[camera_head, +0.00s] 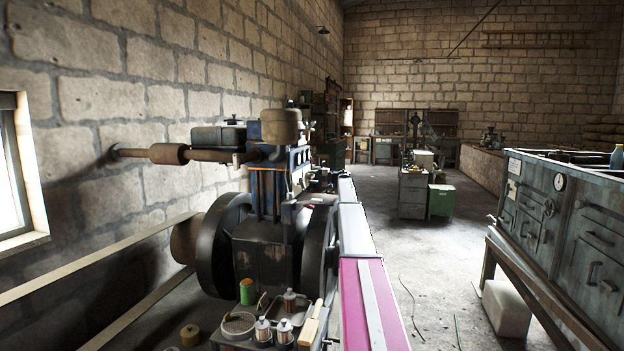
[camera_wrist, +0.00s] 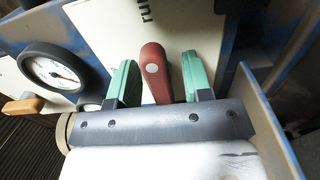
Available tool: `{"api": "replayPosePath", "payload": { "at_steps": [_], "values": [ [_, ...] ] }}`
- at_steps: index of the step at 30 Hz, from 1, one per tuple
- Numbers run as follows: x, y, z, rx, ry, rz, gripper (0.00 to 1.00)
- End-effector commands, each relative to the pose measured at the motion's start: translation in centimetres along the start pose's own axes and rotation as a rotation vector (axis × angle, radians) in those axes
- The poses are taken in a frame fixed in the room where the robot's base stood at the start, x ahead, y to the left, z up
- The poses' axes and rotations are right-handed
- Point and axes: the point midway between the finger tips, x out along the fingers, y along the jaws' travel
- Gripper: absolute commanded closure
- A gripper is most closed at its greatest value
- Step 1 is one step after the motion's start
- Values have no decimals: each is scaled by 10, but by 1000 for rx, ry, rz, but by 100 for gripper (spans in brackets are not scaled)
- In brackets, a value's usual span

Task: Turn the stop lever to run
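In the wrist view, the red stop lever (camera_wrist: 155,75) has a round pale spot near its rounded end. It stands between the two green-padded fingers of my gripper (camera_wrist: 163,82). The gripper is open around it, with a narrow gap showing on each side, wider on the right. The lever's base is hidden behind the dark gripper body. In the head view, the engine (camera_head: 265,220) stands left of my outstretched arm; I cannot make out the lever or gripper there.
A round gauge (camera_wrist: 56,74) and a tan handle (camera_wrist: 22,104) lie left of my gripper. Blue-grey metal edges flank the plate. A tray of bottles (camera_head: 270,325) stands before the engine. A grey cabinet (camera_head: 560,210) is at right, with open floor (camera_head: 440,265) between.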

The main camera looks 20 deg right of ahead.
Motion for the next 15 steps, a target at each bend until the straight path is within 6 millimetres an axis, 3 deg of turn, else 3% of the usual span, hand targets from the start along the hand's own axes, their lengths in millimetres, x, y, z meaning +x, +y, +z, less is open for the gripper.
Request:
{"api": "replayPosePath", "payload": {
  "at_steps": [10, 15],
  "values": [
    [-1, 0, 0, -1, 1, 0, 53],
    [-12, 0, 0, -1, 0, 0, 53]
  ]
}}
